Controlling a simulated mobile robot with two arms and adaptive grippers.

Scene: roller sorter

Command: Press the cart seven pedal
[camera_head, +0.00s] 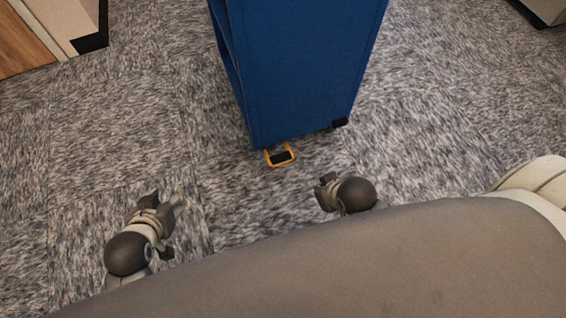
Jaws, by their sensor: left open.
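A tall blue cart (300,70) stands on the carpet at top centre. No number shows on it, so I cannot tell whether it is cart seven. At its bottom edge a pedal (281,156) with a yellow-orange frame and a dark middle sticks out low over the floor towards me. My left gripper (168,199) is open and empty, to the left of the pedal and nearer to me, apart from it. My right gripper (324,190) is to the right of the pedal and nearer to me, also apart; its fingers are mostly hidden behind its wrist.
A black caster (340,122) shows under the cart's right corner. Grey carpet (440,110) lies clear on both sides of the cart. A light-coloured fixture with a black base (90,42) stands at top left, and another pale object (545,10) is at top right.

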